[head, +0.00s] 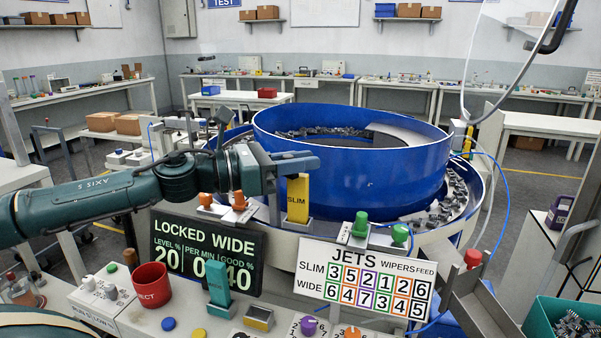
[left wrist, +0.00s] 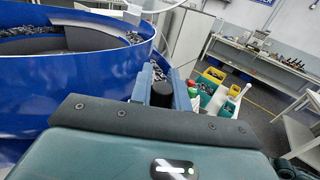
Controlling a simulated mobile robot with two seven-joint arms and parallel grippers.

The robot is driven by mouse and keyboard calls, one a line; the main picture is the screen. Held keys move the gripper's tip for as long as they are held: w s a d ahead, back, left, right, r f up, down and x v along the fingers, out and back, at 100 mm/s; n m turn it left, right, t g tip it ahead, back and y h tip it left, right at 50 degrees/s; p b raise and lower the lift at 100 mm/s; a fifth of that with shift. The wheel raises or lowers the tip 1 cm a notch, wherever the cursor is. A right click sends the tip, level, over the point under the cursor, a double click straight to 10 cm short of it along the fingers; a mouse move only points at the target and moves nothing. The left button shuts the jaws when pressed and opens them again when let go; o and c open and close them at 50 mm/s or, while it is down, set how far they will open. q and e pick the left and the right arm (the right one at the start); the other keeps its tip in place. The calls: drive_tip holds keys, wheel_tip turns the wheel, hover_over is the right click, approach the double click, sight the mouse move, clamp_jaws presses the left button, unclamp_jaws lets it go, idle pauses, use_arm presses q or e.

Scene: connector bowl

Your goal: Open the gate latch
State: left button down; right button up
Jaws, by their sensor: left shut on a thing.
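My left gripper (head: 300,163) reaches in from the left to the near side of the blue bowl (head: 350,165). Its jaws are shut, just above the yellow block marked SLIM (head: 298,197). In the left wrist view, a black knob (left wrist: 162,94) stands between the blue-grey fingers. In the head view the hand hides this held piece, and I cannot tell whether it is the gate latch. The display (head: 205,250) reads LOCKED WIDE. My right gripper is not in view.
A control panel runs along the front, with a red cup (head: 151,286), a teal lever (head: 217,280) and several knobs. A white JETS board (head: 365,284) stands right of the display. A teal bin (head: 570,322) of small parts is at lower right.

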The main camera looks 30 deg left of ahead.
use_arm(q)
drive_tip(key=m+g+h+b, duration=0.1)
drive_tip(key=s+m+g+h+b, duration=0.1)
drive_tip(key=m+g+h, duration=0.1)
drive_tip(key=shift+s+b, duration=0.1)
drive_tip(key=shift+b, duration=0.3)
drive_tip(key=m+g, duration=0.1)
drive_tip(key=m+g+h, duration=0.1)
drive_tip(key=shift+s+a+r+g+h, duration=0.1)
drive_tip(key=shift+s+a+g+h, duration=0.05)
drive_tip(key=shift+s+g+h, duration=0.2)
drive_tip(key=shift+s+a+m+g+h+p, duration=0.15)
drive_tip(key=shift+s+m+g+h, duration=0.2)
drive_tip(key=shift+m+g, duration=0.75)
drive_tip(key=shift+s+a+m+g+h+p, duration=0.2)
drive_tip(key=shift+s+m+g+h, duration=0.25)
drive_tip(key=shift+g, duration=1.1)
drive_tip(key=shift+s+a+m+g+h+p, duration=0.15)
drive_tip(key=shift+s+m+g, duration=0.1)
drive_tip(key=shift+m+g, duration=0.9)
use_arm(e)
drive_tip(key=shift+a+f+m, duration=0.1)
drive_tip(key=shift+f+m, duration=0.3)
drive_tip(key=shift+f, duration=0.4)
use_arm(q)
drive_tip(key=shift+g, duration=0.35)
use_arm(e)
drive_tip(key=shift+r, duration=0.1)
